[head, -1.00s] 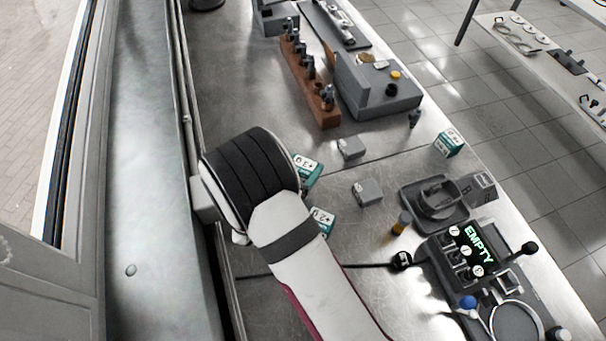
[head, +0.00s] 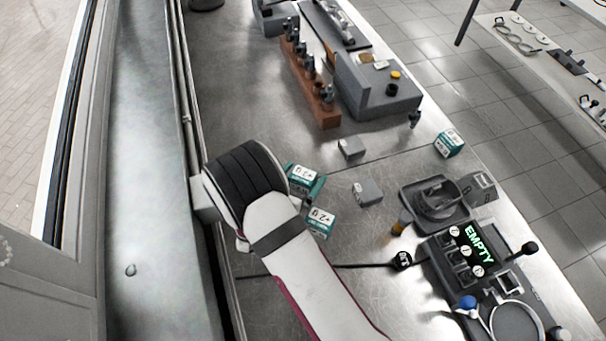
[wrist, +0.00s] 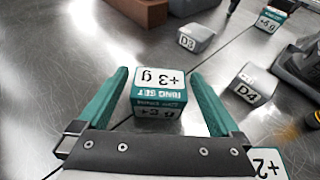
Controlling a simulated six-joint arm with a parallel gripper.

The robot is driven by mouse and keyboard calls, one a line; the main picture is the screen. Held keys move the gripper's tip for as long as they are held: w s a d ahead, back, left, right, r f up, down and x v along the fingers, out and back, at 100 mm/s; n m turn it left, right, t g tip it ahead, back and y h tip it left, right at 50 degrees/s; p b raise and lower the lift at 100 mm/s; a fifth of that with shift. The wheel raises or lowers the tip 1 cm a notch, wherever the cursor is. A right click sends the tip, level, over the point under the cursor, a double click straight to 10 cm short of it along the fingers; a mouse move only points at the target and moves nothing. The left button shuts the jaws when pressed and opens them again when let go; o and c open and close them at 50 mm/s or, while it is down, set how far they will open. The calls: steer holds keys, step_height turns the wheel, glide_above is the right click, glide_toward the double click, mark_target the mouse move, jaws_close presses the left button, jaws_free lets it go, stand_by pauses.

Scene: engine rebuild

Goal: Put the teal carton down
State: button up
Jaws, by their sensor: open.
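The teal carton (wrist: 160,95) marked "+3 g", with a white label, sits on the steel bench in the wrist view. My gripper (wrist: 159,76) is open, with one teal finger on each side of it. A gap shows between the carton and each finger. In the head view the same carton (head: 302,172) shows beside my arm, which hides most of my gripper. A second teal carton (head: 320,219), marked "+2", stands nearby; its corner shows at lower right in the wrist view (wrist: 268,163). A third teal carton (head: 449,144) stands farther right.
Two small grey boxes, D3 (wrist: 195,38) and D4 (wrist: 254,84), lie right of the carton. A scale (head: 436,200) and a panel reading EMPTY (head: 474,247) stand at the right. A brown rack (head: 308,82) is behind. Bare bench lies between them.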

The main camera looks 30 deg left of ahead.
steer(key=v, duration=1.2)
steer(key=w+d+r+m+h, duration=0.1)
steer(key=d+m, duration=0.1)
steer(key=d, duration=0.1)
steer(key=w+d+r+m+h, duration=0.2)
steer(key=d, duration=0.1)
steer(key=w+d+r+m+g+h, duration=0.1)
steer(key=d+r+m+h, duration=0.1)
steer(key=d+m, duration=0.1)
steer(key=shift+w+d+r, duration=0.1)
steer(key=shift+w+r, duration=0.05)
steer(key=shift+r, duration=0.05)
steer(key=s+d+r+m+g+h, duration=0.25)
steer(key=d+m+g, duration=0.25)
steer(key=d+m, duration=0.35)
steer(key=s+d+r+m+g+h, duration=0.2)
steer(key=d+r+m+g, duration=0.2)
steer(key=d+m, duration=0.45)
steer(key=s+d+r+m+g+y, duration=0.1)
steer(key=s+d+m+g+y, duration=0.2)
steer(key=s+d+m+g, duration=0.25)
steer(key=s+a+r+m+t+y, duration=0.2)
steer(key=s+a+m+y, duration=0.3)
steer(key=m, duration=0.7)
steer(key=s+y, duration=0.2)
steer(key=y, duration=0.1)
steer(key=shift+a+r, duration=0.2)
steer(key=shift+r, duration=0.1)
